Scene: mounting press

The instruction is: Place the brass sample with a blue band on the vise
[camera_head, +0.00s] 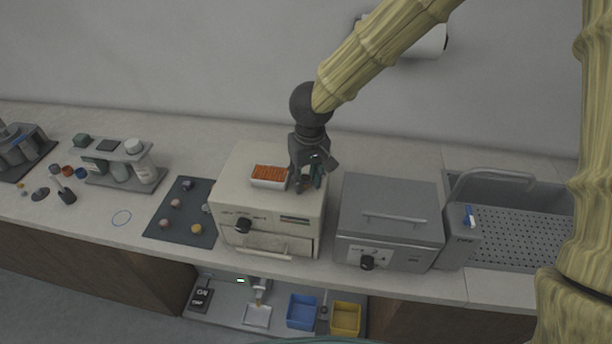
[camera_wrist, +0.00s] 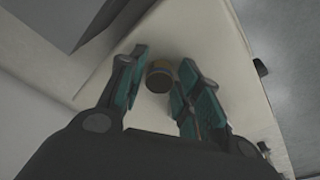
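My gripper (camera_head: 307,184) points down over the top of a cream box-shaped machine (camera_head: 240,190). In the wrist view its two teal-lined fingers (camera_wrist: 160,88) are apart. A short round piece (camera_wrist: 160,77) with a dark top and a dull brass-yellow edge shows between the fingertips, on or just above the cream top. I see a gap on each side of it. No blue band can be made out on it. I cannot pick out a vise with certainty.
A tray of orange pieces (camera_head: 269,176) sits left of my gripper on the machine. A dark mat (camera_head: 160,232) with several small round pieces lies to the left. A grey lidded machine (camera_head: 390,215) and a sink (camera_head: 515,235) stand to the right.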

